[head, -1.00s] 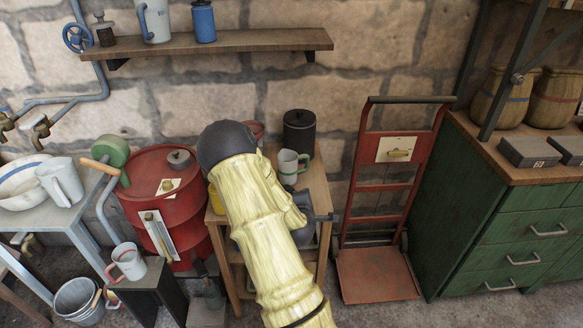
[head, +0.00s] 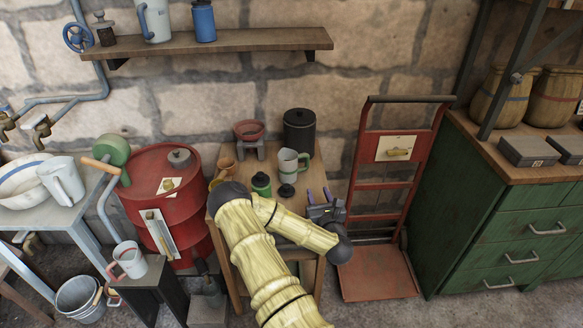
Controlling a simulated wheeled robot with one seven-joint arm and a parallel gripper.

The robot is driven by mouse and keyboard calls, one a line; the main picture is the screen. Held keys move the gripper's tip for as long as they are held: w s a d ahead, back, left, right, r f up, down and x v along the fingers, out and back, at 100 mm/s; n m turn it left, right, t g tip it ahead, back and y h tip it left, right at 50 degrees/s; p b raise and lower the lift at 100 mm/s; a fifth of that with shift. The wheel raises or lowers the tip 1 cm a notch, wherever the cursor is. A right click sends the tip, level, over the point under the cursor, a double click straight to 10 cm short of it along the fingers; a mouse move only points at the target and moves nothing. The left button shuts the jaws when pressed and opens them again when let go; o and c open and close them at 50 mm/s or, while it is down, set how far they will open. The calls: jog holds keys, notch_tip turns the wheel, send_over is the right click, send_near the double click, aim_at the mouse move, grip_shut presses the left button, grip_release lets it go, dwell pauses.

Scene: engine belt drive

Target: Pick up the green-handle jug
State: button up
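The green-handle jug (head: 288,166) is a pale grey-white jug standing upright on the small wooden table (head: 317,179). Its green handle is on its right side, with a green band on the body. My gripper (head: 318,192) is at the table's right edge, to the right of the jug and nearer to me.
Around the jug stand a black canister (head: 299,136), a red-topped scale (head: 249,133), a green jar (head: 261,184), a brown mug (head: 225,168) and a small black object (head: 287,190). A red hand truck (head: 379,190) stands right of the table.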

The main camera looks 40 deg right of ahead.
aim_at(308, 162)
jog(key=x, duration=1.2)
jog(key=shift+w+p, duration=0.15)
jog(key=shift+p, duration=0.25)
jog(key=shift+d, duration=0.1)
jog(key=shift+p+x, duration=0.3)
jog(key=shift+x, duration=2.25)
jog(key=shift+d, duration=0.1)
jog(key=shift+c, duration=0.5)
grip_shut()
